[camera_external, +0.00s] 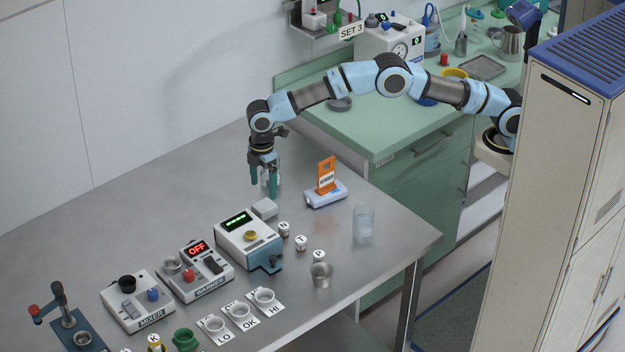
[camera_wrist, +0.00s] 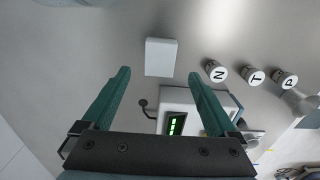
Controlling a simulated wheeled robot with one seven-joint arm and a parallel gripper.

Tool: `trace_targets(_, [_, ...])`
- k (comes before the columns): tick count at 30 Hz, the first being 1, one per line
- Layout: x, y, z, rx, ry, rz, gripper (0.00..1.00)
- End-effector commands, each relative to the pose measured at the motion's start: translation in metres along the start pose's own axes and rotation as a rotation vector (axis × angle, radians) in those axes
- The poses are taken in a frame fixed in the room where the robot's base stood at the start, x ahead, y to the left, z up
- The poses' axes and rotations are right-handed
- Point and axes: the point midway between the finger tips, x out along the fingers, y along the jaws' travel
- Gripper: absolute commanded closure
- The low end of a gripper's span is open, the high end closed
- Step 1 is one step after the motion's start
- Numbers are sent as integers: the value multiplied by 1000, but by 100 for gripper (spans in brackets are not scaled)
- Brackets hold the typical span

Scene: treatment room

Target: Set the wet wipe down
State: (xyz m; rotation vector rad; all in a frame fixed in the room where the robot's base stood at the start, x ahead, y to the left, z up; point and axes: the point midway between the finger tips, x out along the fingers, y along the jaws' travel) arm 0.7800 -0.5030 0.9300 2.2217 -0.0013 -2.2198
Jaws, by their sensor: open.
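A small pale rectangular pad (camera_external: 264,208), which appears to be the wet wipe, lies flat on the steel table (camera_external: 190,215) behind the white device with a green display. In the wrist view the pad (camera_wrist: 161,57) lies beyond and between the fingertips, with bare table around it. My gripper (camera_external: 266,192) is open, its two teal fingers pointing down above the table, a little behind the pad in the external view. In the wrist view my gripper (camera_wrist: 160,75) holds nothing, and its fingers are apart from the pad.
The green-display device (camera_external: 248,238) stands close to the pad. An orange card stands on a pale base (camera_external: 326,198). The back left of the table is clear.

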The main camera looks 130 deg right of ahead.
Motion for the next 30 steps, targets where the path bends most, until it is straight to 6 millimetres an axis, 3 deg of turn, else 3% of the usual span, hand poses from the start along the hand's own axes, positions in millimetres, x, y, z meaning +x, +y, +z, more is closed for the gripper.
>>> trace_targets(9, [-48,0,0,0,1,0,7])
trace_targets(19, [-59,-9,0,-2,1,1,7])
trace_targets(23, [-68,-43,2,-3,10,8,7])
trace_targets(26, [-76,-84,13,2,21,15,7])
trace_targets(30, [-83,-145,42,13,45,24,7])
